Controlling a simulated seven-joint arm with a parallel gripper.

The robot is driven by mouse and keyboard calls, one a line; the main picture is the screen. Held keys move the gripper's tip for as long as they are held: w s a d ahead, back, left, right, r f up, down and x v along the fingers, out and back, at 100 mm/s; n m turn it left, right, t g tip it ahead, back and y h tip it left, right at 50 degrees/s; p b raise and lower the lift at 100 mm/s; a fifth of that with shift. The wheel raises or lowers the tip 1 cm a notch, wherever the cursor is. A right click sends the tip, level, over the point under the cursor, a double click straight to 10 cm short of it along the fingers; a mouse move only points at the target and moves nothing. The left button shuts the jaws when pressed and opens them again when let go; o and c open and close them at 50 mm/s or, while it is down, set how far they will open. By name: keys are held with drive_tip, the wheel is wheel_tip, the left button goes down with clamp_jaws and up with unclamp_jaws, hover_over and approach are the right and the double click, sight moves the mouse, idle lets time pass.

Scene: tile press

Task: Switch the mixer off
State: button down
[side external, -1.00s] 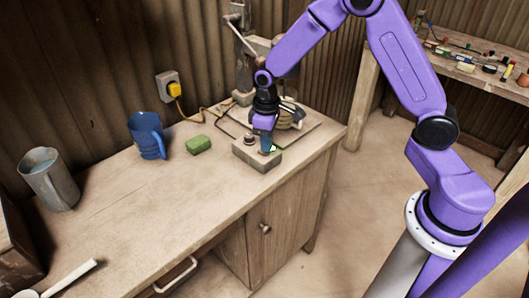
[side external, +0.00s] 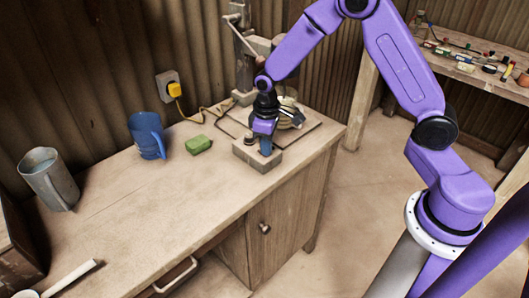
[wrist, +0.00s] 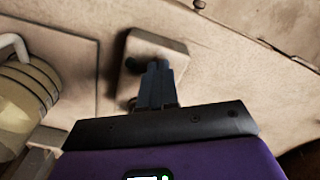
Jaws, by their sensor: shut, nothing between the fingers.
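The mixer (side external: 287,113) stands at the back right of the bench, a drum-like pot on a flat plate under a post. Its pale pot also shows at the left of the wrist view (wrist: 22,100). A small block-shaped switch box (side external: 245,155) sits in front of it, with a dark round knob (side external: 249,139) on top.
A green sponge-like block (side external: 199,144), a blue mug (side external: 147,136) and a metal jug (side external: 49,179) stand left on the bench. A yellow plug (side external: 175,90) with its cord is at the wall.

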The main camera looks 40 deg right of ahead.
drive_tip(key=shift+r, duration=3.5)
drive_tip(key=s+a+r+n, duration=0.2)
drive_tip(key=s+r, duration=0.1)
drive_tip(key=s, duration=0.5)
drive_tip(key=s+a+r+n, duration=0.1)
drive_tip(key=s+a+r, duration=0.15)
drive_tip(key=s, duration=0.45)
drive_tip(key=s+d+r+n, duration=0.1)
drive_tip(key=s+d+n, duration=0.2)
drive_tip(key=s, duration=1.2)
drive_tip(key=shift+d+r+n, duration=0.2)
drive_tip(key=shift+d+n, duration=0.1)
drive_tip(key=shift+d, duration=0.35)
